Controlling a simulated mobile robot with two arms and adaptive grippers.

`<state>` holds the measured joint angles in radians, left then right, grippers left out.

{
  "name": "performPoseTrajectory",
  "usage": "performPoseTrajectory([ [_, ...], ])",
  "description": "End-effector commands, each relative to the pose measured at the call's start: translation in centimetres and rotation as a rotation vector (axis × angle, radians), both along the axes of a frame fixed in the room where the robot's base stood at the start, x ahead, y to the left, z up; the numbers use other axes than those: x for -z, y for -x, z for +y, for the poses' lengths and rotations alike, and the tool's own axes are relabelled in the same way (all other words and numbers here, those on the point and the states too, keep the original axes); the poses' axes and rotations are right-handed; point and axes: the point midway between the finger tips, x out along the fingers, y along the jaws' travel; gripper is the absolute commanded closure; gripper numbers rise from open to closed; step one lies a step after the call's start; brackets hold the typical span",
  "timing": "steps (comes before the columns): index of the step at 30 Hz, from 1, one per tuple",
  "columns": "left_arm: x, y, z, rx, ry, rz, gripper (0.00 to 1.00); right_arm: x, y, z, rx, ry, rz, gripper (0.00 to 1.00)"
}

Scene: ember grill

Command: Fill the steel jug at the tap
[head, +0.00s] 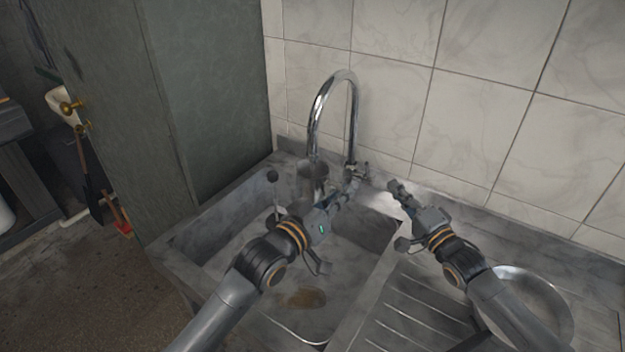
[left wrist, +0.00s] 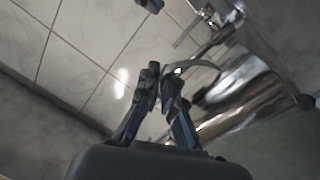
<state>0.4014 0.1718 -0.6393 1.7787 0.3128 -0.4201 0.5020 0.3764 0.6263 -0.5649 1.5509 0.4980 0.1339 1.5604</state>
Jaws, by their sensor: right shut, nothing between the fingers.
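The chrome tap (head: 350,110) arches over the back of the sink, with its spout end at the steel jug. The steel jug (head: 312,172) is under the spout; my left arm hides its lower part. It also shows in the left wrist view (left wrist: 245,98), tilted across the picture. My left gripper (head: 350,188) is beside the jug, its fingers closed around the handle (left wrist: 200,68) in the left wrist view (left wrist: 165,75). My right gripper (head: 394,184) is shut and empty, just right of the tap's base. I cannot tell whether water runs.
The sink (head: 210,245) has a brownish patch on its floor. A thin rod with a dark ball (head: 272,175) stands at its left. A ribbed drainer (head: 410,310) and a round metal pan (head: 545,300) are at the right. A tall green cabinet (head: 215,90) and tiled wall bound the space.

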Motion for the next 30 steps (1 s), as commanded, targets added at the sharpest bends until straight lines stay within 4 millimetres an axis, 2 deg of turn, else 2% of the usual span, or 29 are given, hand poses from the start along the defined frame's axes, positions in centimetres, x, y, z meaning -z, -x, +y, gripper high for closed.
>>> performPoseTrajectory([
  [21, -0.1, 0.1, 0.0, 0.001, 0.002, -0.003, 1.00, 0.0, 0.0, 0.0, 0.000, 0.000, 0.000, 1.00],
  [23, -0.1, 0.6, 0.0, 0.002, 0.003, -0.003, 1.00, 0.0, 0.0, 0.0, 0.000, 0.000, 0.000, 1.00],
  [30, -0.1, 5.4, 0.3, 0.001, 0.005, -0.001, 1.00, 0.0, 0.0, 0.0, 0.000, 0.000, 0.000, 1.00],
])
